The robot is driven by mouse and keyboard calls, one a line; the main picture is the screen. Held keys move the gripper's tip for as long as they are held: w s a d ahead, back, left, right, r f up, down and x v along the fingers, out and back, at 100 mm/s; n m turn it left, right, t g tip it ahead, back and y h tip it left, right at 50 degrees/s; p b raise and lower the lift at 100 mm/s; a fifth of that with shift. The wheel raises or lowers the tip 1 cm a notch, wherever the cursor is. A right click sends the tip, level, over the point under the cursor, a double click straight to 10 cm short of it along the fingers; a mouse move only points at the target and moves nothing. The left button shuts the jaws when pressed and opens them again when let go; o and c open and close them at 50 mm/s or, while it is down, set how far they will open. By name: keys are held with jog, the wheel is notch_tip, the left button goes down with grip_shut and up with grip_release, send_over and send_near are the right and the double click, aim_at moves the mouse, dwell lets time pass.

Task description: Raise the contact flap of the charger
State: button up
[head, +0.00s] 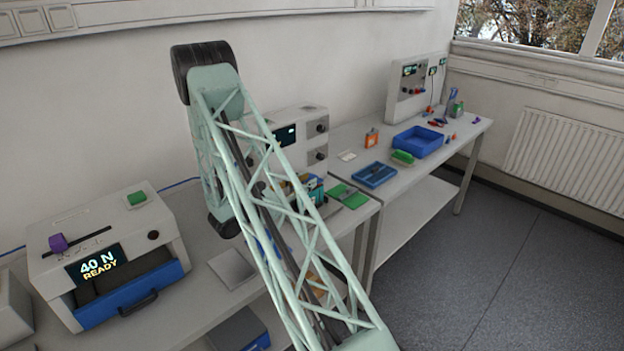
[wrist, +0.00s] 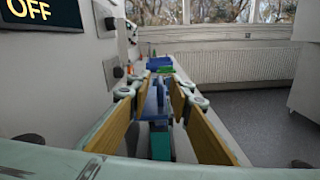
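The charger (head: 296,130) is a light grey box with a small dark display and round knobs, partly hidden behind my arm in the head view. In the wrist view its likely display (wrist: 40,14) reads OFF at the upper left. A blue upright part (wrist: 161,92), possibly the contact flap, shows between and beyond my fingers, with a teal block (wrist: 160,146) below it. I cannot tell whether the flap is up or down. My gripper (wrist: 158,88) is open, its two tan-padded fingers apart on either side of the blue part. No contact is visible. In the head view my gripper is hidden.
A grey machine reading 40 N READY (head: 134,262) stands at the left of the bench. On the right bench are a blue tray (head: 418,142), a blue flat holder (head: 374,175) and a tester box (head: 410,88). The floor (head: 520,260) at right is clear.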

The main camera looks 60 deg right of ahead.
jog(key=shift+x, duration=1.5)
grip_shut()
